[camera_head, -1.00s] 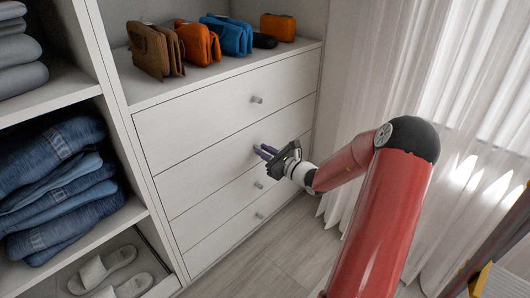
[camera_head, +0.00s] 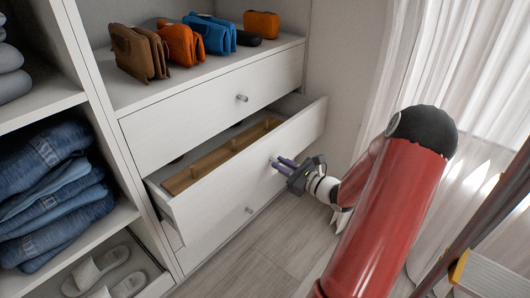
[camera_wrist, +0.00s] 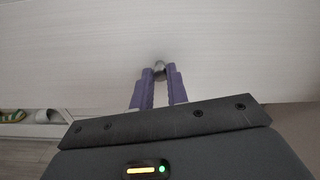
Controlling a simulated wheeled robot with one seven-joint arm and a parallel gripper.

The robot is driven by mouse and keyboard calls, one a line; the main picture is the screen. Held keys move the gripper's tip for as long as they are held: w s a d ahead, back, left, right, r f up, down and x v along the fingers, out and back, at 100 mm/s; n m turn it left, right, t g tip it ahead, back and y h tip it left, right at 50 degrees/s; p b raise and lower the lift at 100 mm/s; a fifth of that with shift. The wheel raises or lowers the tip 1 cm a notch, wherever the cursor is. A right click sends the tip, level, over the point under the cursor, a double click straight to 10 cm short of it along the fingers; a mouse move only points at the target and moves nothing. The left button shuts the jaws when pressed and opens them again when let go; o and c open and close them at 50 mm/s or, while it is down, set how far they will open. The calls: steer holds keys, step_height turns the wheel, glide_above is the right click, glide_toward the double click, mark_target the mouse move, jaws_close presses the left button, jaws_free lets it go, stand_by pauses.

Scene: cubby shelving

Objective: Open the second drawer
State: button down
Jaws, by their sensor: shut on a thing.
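The second drawer (camera_head: 236,177) from the top is pulled out of the white cabinet, and a wooden divider (camera_head: 221,158) shows inside it. Its small round metal knob shows in the wrist view (camera_wrist: 159,68), between the purple fingertips. My gripper (camera_head: 279,162) is shut on this knob at the drawer's front; it also shows in the wrist view (camera_wrist: 159,76). The top drawer (camera_head: 214,113) above is closed. The drawer below (camera_head: 241,217) is closed and partly hidden by the open one.
Several wallets and pouches (camera_head: 185,40) stand on the cabinet top. Folded jeans (camera_head: 50,185) and sandals (camera_head: 100,270) lie in the left cubbies. A white curtain (camera_head: 440,60) hangs at the right, and a ladder (camera_head: 487,277) stands at the lower right. Bare floor (camera_head: 262,252) lies before the cabinet.

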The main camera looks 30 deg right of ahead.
steer(key=p+v, duration=0.2)
steer(key=v, duration=1.9)
steer(key=shift+s, duration=0.3)
steer(key=c, duration=1.4)
jaws_free()
steer(key=shift+o, duration=0.2)
steer(key=shift+d, duration=0.1)
steer(key=shift+r, duration=0.1)
step_height(320, 180, up, 20)
steer(key=p, duration=0.4)
